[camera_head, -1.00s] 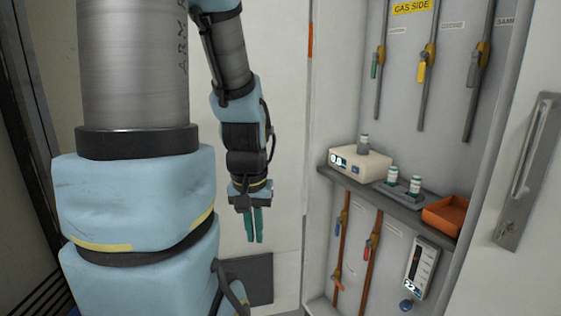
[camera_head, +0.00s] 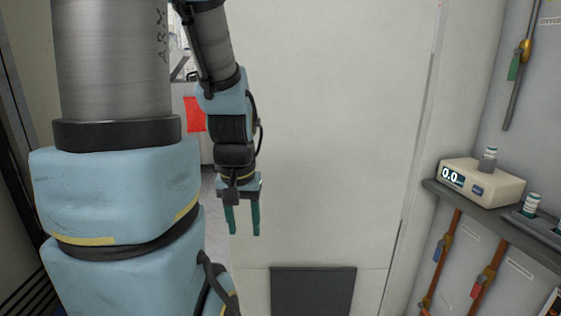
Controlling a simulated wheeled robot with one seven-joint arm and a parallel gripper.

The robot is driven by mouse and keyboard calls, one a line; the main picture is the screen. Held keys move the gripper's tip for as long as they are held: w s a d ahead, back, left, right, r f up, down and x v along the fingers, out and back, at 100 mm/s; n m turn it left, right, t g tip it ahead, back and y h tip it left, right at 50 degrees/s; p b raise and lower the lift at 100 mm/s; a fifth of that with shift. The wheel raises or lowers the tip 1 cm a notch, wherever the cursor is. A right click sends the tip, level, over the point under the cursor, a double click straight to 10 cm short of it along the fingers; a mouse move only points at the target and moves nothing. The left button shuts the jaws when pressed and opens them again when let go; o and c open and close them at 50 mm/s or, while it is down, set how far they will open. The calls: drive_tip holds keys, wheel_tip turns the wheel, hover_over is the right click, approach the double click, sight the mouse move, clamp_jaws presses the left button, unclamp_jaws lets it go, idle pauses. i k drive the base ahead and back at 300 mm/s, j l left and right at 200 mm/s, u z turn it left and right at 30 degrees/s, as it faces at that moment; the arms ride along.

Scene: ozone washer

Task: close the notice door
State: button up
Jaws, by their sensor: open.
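A large pale door-like panel (camera_head: 330,150) fills the middle of the picture, with a dark rectangular plate (camera_head: 313,291) low on it. I take it for the notice door, but no notice shows on its visible face. Its left edge is beside and partly behind my arm, and a gap to a space beyond shows there. My gripper (camera_head: 243,231) points down, open and empty, in front of the panel's left part. Its two green fingers are apart. I cannot tell how far it is from the panel.
At the right, a grey recess holds a shelf (camera_head: 463,202) with a white display box (camera_head: 480,183) and small capped bottles. Valved pipes (camera_head: 488,281) run above and below it. A red sheet-like thing (camera_head: 194,114) shows in the gap behind my arm.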

sight(338, 88)
drive_tip(key=i+j+u, duration=0.2)
drive_tip(key=j+u, duration=0.2)
drive_tip(key=i+j+u, duration=0.35)
drive_tip(key=j, duration=0.15)
drive_tip(key=i+j+u, duration=0.2)
drive_tip(key=j+u, duration=0.2)
drive_tip(key=i+j, duration=0.15)
drive_tip(key=i, duration=0.25)
drive_tip(key=i+j, duration=0.15)
drive_tip(key=i, duration=0.3)
drive_tip(key=i+l+z, duration=0.2)
drive_tip(key=i+z, duration=0.15)
drive_tip(key=z, duration=0.15)
drive_tip(key=i+z, duration=0.35)
drive_tip(key=z, duration=0.15)
drive_tip(key=i+z, duration=0.35)
drive_tip(key=z, duration=0.15)
drive_tip(key=i+l+z, duration=0.2)
drive_tip(key=i+z, duration=0.15)
drive_tip(key=i, duration=0.35)
drive_tip(key=i+z, duration=0.35)
drive_tip(key=i, duration=0.35)
drive_tip(key=i+j+z, duration=0.35)
drive_tip(key=i, duration=0.4)
drive_tip(key=l, duration=0.1)
